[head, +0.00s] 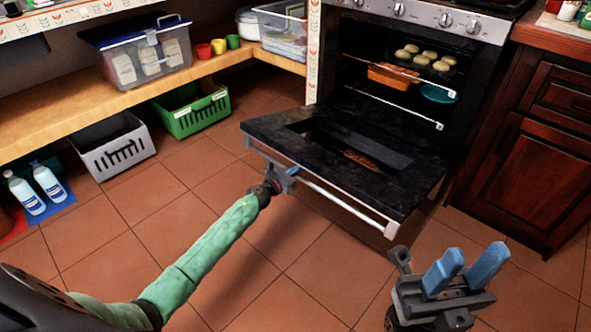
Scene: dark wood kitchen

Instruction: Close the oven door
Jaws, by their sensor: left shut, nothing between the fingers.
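The oven (470,25) stands at the top right with its dark door (285,125) swung down and open, lying roughly flat toward me. A silver handle bar (335,198) runs along the door's near edge. My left gripper (292,171) is shut and empty at the handle, toward its left part; whether it touches the bar I cannot tell. The arm hides a little of that edge. My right gripper (466,266) is in front of the door's right corner, its blue fingers apart, holding nothing.
Inside the oven are a tray of round buns (428,57), an orange dish (393,75) and a teal bowl (438,93). A wooden cabinet (530,165) stands right of it. Grey (113,150) and green (190,112) baskets sit at left. The tiled floor between is clear.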

